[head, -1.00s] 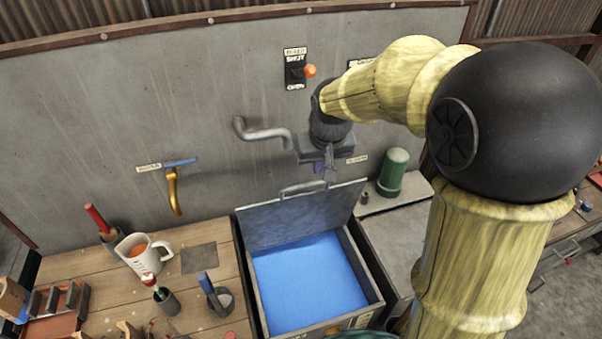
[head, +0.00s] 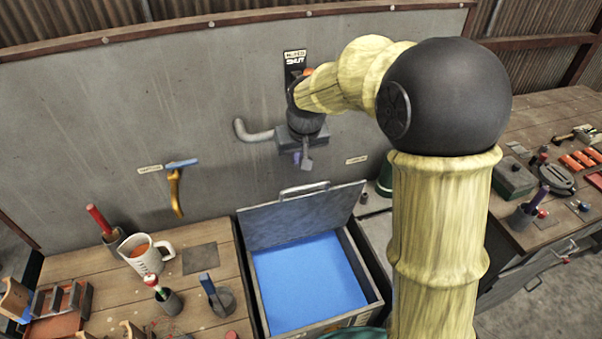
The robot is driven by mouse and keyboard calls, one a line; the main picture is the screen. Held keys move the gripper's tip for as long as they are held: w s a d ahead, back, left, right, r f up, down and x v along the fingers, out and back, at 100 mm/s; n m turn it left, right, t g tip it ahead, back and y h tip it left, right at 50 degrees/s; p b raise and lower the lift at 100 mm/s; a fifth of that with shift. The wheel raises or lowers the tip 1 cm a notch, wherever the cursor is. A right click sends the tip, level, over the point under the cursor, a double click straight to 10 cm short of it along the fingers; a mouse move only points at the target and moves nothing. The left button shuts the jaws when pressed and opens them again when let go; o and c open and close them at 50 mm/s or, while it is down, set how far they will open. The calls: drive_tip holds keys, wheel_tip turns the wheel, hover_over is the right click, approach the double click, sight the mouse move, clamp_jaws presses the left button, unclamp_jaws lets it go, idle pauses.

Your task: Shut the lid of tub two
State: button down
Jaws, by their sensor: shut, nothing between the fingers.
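A grey tub (head: 262,292) with a bright blue inside stands at the lower middle. Its lid (head: 305,215) is open, tilted up at the back edge, with a metal handle (head: 305,188) along its top. My gripper (head: 302,161) is shut and empty. It appears above and behind the lid's handle in the picture, in front of the grey wall, apart from the lid.
A bent grey pipe (head: 253,134) is left of my gripper; a switch panel (head: 294,62) is above, partly hidden by my arm. The left bench (head: 205,232) holds a measuring jug (head: 145,253) and tools. A green cylinder (head: 384,178) is mostly hidden by my arm. Another bench stands right.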

sight(301, 195)
drive_tip(key=f+p, duration=0.1)
drive_tip(key=s+f+p, duration=0.1)
drive_tip(key=f, duration=0.1)
drive_tip(key=f+p, duration=0.1)
drive_tip(key=shift+s+d+f, duration=0.2)
drive_tip(key=shift+s+f, duration=0.2)
drive_tip(key=shift+s+d, duration=0.1)
drive_tip(key=shift+s, duration=0.2)
drive_tip(key=shift+f, duration=0.15)
drive_tip(key=shift+f, duration=0.1)
